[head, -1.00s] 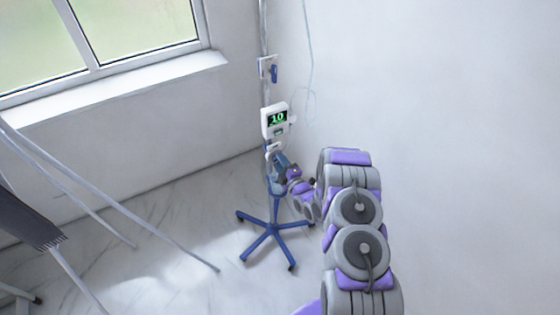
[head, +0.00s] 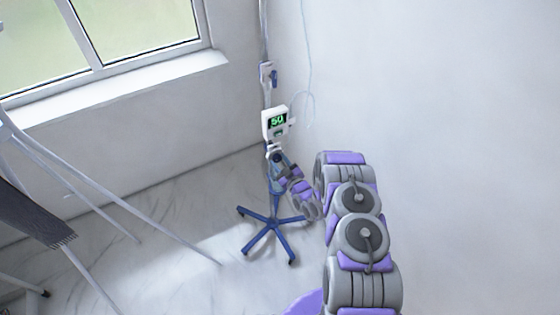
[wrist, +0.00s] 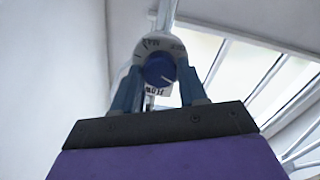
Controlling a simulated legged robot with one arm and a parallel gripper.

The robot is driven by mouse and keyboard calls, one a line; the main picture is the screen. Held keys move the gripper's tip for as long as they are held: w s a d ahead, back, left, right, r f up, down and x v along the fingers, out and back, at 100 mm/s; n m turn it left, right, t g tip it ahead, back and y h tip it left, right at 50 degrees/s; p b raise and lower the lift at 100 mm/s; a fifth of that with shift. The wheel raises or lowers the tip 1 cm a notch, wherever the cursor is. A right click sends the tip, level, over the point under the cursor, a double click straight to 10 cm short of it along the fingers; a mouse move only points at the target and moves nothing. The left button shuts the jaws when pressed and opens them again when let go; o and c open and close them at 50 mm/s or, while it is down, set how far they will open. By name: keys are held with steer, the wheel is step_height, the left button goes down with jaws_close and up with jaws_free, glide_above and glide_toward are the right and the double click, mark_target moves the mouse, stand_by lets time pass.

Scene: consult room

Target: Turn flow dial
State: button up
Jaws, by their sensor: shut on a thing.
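The flow dial (wrist: 159,69) is a blue round knob with a pale pointer line, on a white face with dark markings in the wrist view. My gripper (wrist: 156,78) has one blue-grey finger on each side of the knob and is shut on it. In the head view, my gripper (head: 277,157) is just below the white pump box (head: 267,124), whose green display (head: 277,121) reads 50. The dial itself is too small and covered to make out in the head view.
The pump hangs on a pole with a blue wheeled base (head: 272,226). A small clamp with a blue part (head: 267,73) sits higher on the pole, and a thin clear tube (head: 307,60) hangs beside it. A window (head: 130,35) and metal legs stand left.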

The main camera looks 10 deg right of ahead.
steer(key=shift+s+f+m+p, duration=0.1)
steer(key=shift+f+m+p, duration=0.1)
steer(key=shift+m, duration=0.8)
steer(key=shift+f+m+p, duration=0.1)
steer(key=shift+m+p, duration=0.1)
steer(key=shift+m, duration=0.8)
steer(key=o, duration=1.1)
steer(key=shift+r, duration=0.15)
steer(key=shift+c, duration=0.2)
steer(key=p+v, duration=0.1)
steer(key=v, duration=1.6)
steer(key=shift+d, duration=0.1)
